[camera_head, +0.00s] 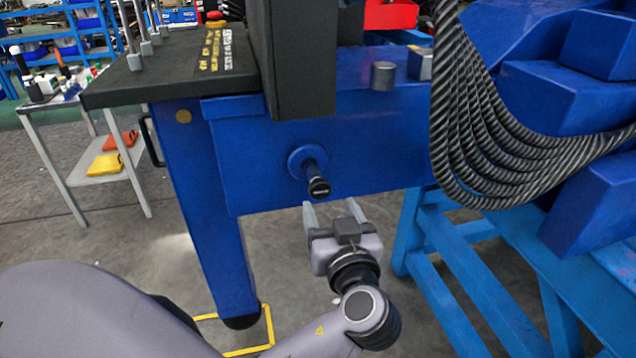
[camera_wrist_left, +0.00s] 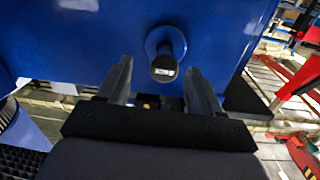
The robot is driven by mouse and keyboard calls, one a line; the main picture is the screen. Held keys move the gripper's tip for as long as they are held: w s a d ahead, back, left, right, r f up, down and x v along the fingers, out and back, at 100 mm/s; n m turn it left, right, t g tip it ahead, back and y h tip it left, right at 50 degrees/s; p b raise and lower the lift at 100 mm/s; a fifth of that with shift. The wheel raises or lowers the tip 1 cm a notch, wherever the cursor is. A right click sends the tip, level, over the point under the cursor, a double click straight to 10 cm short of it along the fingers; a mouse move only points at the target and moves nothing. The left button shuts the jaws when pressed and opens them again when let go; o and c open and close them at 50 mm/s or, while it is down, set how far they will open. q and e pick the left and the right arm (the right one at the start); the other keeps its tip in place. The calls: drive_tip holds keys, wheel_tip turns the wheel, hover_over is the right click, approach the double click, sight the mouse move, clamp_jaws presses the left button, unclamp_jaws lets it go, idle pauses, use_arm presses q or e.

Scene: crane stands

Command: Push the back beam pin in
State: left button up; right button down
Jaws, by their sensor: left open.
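The beam pin (camera_head: 316,180) is a dark cylinder with a black end cap, sticking out of a round blue collar on the side of the blue beam (camera_head: 380,135). In the left wrist view the pin (camera_wrist_left: 164,66) shows end-on, ahead of the fingers and a little above the line between their tips. My left gripper (camera_head: 333,212) is below the pin in the head view, with its two grey fingers apart and pointing at the beam. It also shows in the left wrist view (camera_wrist_left: 158,82), open, with nothing between the fingers. My right gripper is in neither view.
A dark upright post (camera_head: 305,60) stands against the beam. A striped rope bundle (camera_head: 480,130) hangs at the right over blue stand parts (camera_head: 440,230). A black-topped bench (camera_head: 160,65) is at the left, with a small cart (camera_head: 95,165) beyond. Floor below the beam is open.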

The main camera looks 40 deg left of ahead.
sight(321, 191)
use_arm(q)
drive_tip(key=shift+s+r+n+y, duration=0.1)
drive_tip(key=shift+r+n+y, duration=0.2)
drive_tip(key=shift+r+n, duration=0.3)
drive_tip(key=shift+a+r, duration=0.3)
drive_tip(key=p+x, duration=0.2)
drive_tip(key=x, duration=0.4)
drive_tip(key=shift+a+f, duration=0.1)
drive_tip(key=shift+a, duration=0.2)
clamp_jaws()
drive_tip(key=b+x, duration=0.2)
drive_tip(key=x, duration=0.2)
drive_tip(key=shift+w+a+f, duration=0.1)
drive_tip(key=shift+w+a, duration=0.1)
drive_tip(key=shift+w, duration=0.05)
drive_tip(key=shift+w+a+b, duration=0.2)
drive_tip(key=shift+b, duration=0.15)
drive_tip(key=shift+r, duration=0.3)
